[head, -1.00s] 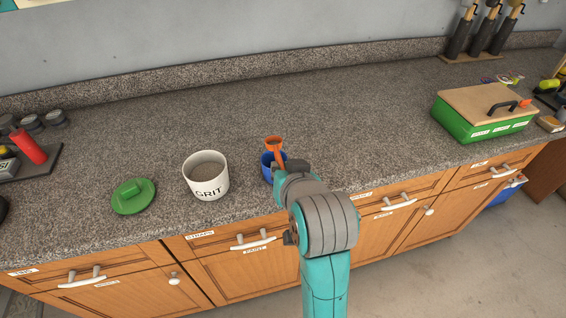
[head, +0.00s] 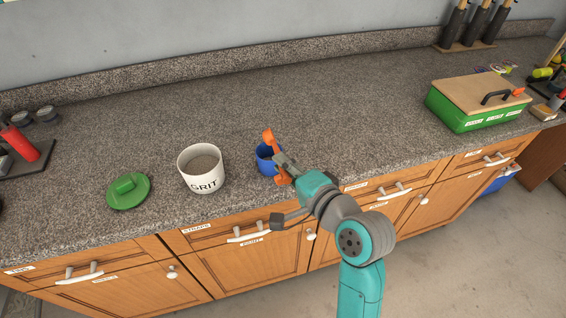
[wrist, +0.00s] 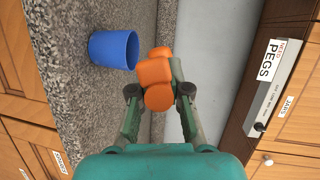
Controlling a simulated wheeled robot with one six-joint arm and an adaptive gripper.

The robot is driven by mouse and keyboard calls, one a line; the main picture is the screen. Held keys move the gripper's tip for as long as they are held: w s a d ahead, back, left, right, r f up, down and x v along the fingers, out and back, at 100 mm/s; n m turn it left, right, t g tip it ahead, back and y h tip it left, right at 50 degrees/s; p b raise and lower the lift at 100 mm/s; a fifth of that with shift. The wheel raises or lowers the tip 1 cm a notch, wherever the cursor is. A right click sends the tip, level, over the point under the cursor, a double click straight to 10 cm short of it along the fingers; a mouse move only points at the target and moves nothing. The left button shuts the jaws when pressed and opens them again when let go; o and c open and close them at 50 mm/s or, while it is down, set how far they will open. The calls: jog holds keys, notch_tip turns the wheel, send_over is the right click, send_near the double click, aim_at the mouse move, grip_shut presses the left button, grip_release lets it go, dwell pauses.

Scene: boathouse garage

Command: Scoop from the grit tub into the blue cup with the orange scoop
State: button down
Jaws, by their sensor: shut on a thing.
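The white grit tub (head: 183,171), marked GRIT and open at the top, stands on the counter with grey grit inside. The blue cup (head: 263,163) stands to its right; it also shows in the wrist view (wrist: 113,48). My gripper (head: 284,173) is shut on the handle of the orange scoop (head: 268,140), also seen in the wrist view (wrist: 155,72). The scoop is tilted on its side, its bowl overlapping the cup's rim in the head view. The bowl's inside and the cup's inside are mostly hidden.
A green lid (head: 128,192) with a raised handle lies left of the tub. A green box (head: 460,118) with a wooden lid stands at the right. A red cylinder (head: 20,143) is at the far left. The counter behind the cup is clear.

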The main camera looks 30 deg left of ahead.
jog(key=n, duration=0.2)
jog(key=r+n+h, duration=0.1)
jog(key=shift+s+a, duration=0.1)
jog(key=shift+a, duration=0.15)
jog(key=n+h, duration=0.2)
jog(key=n, duration=0.1)
jog(key=shift+s+a+r, duration=0.15)
jog(key=shift+r, duration=0.25)
jog(key=shift+s+a+r+n+t+h, duration=0.2)
jog(key=shift+n+h, duration=0.25)
jog(key=shift+n, duration=0.4)
jog(key=shift+w+d+r+n+t+h, duration=0.1)
jog(key=shift+n+t+h, duration=0.3)
jog(key=shift+n, duration=0.5)
jog(key=shift+s+a+r+n+t+h, duration=0.1)
jog(key=shift+r+n+t+h, duration=0.1)
jog(key=shift+n+h, duration=0.45)
